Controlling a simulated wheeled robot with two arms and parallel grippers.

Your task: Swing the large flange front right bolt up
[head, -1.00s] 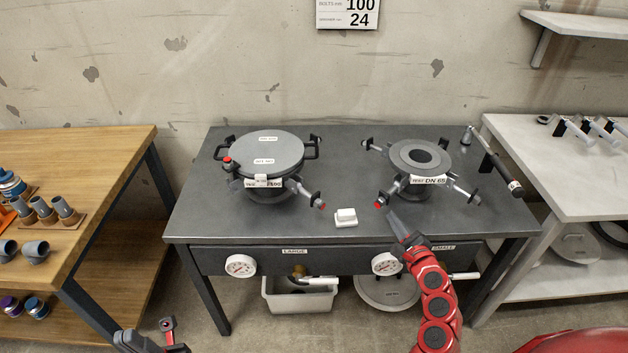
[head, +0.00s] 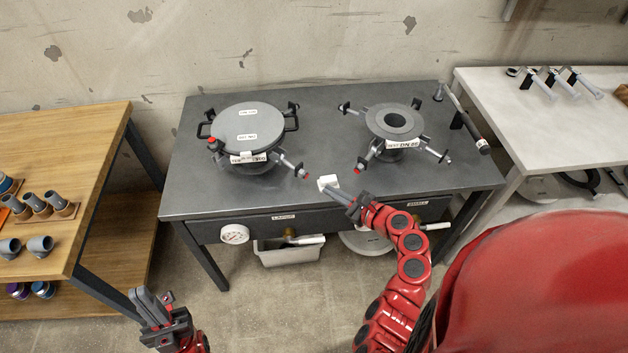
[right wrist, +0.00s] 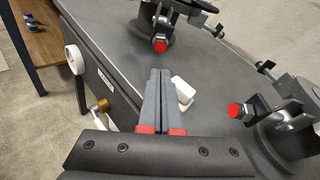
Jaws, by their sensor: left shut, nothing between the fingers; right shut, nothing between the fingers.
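The large flange (head: 248,130) stands on the left of the dark bench under a round grey cover with two handles. Its front right bolt (head: 291,166) sticks outward and slopes down, with a red end. This bolt also shows at the top of the right wrist view (right wrist: 160,43). The front left bolt (head: 212,144) stands upright with a red top. My right gripper (head: 336,192) is shut and empty, to the right of and nearer the front than the front right bolt, apart from it. My left gripper (head: 148,297) is shut and empty, low in front of the bench.
A white block (head: 327,182) lies close beside my right fingertips. The small flange (head: 393,122) with splayed bolts stands to the right; its red-ended bolt (right wrist: 236,110) is near in the right wrist view. A wrench-like tool (head: 466,120) lies at the bench's right edge.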

